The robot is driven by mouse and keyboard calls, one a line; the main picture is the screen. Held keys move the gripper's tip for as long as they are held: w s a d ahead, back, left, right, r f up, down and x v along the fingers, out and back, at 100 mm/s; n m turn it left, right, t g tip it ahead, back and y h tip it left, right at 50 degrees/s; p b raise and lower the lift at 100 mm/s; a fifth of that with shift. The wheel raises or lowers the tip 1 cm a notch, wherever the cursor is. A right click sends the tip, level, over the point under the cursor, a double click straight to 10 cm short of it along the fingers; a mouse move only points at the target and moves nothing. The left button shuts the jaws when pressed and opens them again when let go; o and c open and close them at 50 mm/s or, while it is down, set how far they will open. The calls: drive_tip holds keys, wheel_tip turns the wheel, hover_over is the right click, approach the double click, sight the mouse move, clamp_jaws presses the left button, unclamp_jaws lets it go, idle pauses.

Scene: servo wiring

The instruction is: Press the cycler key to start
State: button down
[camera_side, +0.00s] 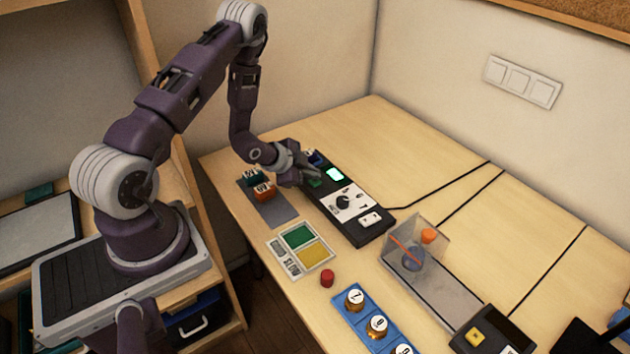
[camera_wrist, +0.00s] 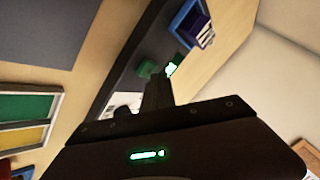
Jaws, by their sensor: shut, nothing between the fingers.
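The long black console (camera_side: 372,232) lies on the table, with a lit green screen (camera_side: 335,174), a white dial panel with a black knob (camera_side: 343,202) and a white rocker (camera_side: 370,218). A green key (camera_side: 315,183) sits near its far end, beside my fingertips; it also shows in the wrist view (camera_wrist: 146,67), just beyond the fingers. My gripper (camera_side: 312,176) is shut and empty, low over the console's far end. In the wrist view its dark fingers (camera_wrist: 158,92) point at the key. I cannot tell whether they touch it.
A grey mat (camera_side: 282,212) with green and orange blocks lies left of the console. A green-and-yellow card (camera_side: 300,247), a red cylinder (camera_side: 327,278) and a blue rack (camera_side: 355,316) are nearer. A clear-walled tray (camera_side: 440,290) stands right.

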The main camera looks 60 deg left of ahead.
drive_tip(key=shift+r, duration=0.35)
drive_tip(key=shift+r, duration=2.55)
wheel_tip(320, 180, up, 7)
hover_over(312, 182)
drive_tip(key=w+d, duration=0.1)
drive_tip(key=s+d+r+n+g+y, duration=0.15)
drive_tip(key=s+d+r, duration=0.25)
drive_tip(key=r, duration=0.4)
drive_tip(key=s+d+r+n, duration=0.3)
drive_tip(key=d+r, duration=0.1)
drive_tip(key=r, duration=0.3)
drive_tip(key=s+d+r+n, duration=0.1)
drive_tip(key=s+d+r, duration=0.1)
drive_tip(key=s, duration=0.5)
drive_tip(key=s+d+r+n+g+h, duration=0.1)
drive_tip(key=s+d+r, duration=0.1)
drive_tip(key=s+d, duration=0.3)
drive_tip(key=s+d+r+n+g+h, duration=0.1)
drive_tip(key=s+d+r, duration=0.1)
drive_tip(key=s, duration=0.6)
drive_tip(key=shift+s+d, duration=0.3)
drive_tip(key=shift+d, duration=0.55)
